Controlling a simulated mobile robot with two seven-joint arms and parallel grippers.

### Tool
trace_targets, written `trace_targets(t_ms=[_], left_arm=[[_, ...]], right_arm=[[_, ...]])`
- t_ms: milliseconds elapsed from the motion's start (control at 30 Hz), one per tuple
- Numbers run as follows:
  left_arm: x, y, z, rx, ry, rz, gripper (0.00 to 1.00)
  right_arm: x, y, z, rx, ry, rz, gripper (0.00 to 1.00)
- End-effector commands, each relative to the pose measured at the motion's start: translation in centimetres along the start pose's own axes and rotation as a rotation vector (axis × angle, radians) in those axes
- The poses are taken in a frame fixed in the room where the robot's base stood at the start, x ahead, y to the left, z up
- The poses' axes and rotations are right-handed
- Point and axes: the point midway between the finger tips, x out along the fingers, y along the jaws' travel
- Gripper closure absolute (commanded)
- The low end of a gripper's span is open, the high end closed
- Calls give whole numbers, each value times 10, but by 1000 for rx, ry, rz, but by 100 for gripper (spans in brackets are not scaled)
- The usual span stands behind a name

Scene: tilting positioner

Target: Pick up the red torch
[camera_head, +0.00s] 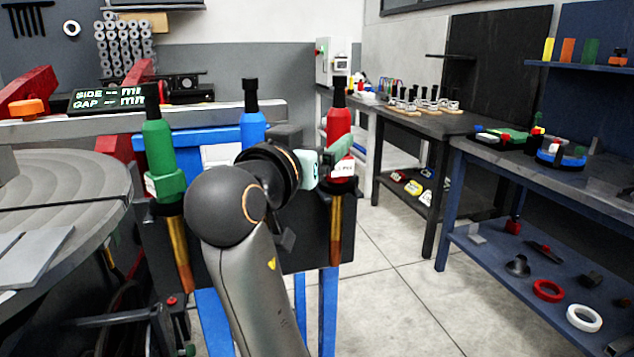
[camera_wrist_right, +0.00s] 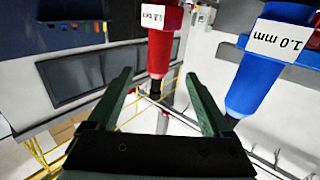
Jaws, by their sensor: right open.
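The red torch (camera_head: 339,125) stands upright at the right end of a dark rack, with its black tip up and a brass-coloured lower part. The green torch (camera_head: 160,150) and blue torch (camera_head: 252,124) stand to its left. My right gripper (camera_head: 338,152) is at the red torch's body and partly covers it. In the right wrist view, the open green fingers (camera_wrist_right: 158,78) lie on either side of the red torch (camera_wrist_right: 160,45), apart from it. The blue torch (camera_wrist_right: 262,65), labelled 1.0 mm, is outside the right finger. My left gripper is not in view.
The dark rack (camera_head: 300,225) stands on blue legs. A round grey table (camera_head: 65,200) is at the left. A dark workbench (camera_head: 440,122) and a blue bench (camera_head: 520,170) with small parts stand at the right. The floor between is clear.

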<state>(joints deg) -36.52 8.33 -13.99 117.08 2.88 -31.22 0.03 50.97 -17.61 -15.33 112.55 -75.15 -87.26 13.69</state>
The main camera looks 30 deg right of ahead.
Motion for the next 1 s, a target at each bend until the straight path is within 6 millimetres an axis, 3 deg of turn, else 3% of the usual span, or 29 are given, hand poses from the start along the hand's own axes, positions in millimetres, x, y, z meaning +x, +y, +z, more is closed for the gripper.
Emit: trace_targets(t_ms=[133,400,633,1000], left_arm=[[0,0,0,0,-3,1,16],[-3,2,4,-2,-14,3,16],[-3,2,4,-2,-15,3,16],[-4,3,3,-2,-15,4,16]], right_arm=[[11,1,-2,10,-4,5,16],[59,1,-1,8,-4,4,16],[77,1,0,8,-3,3,16],[122,2,4,8,-4,3,16]])
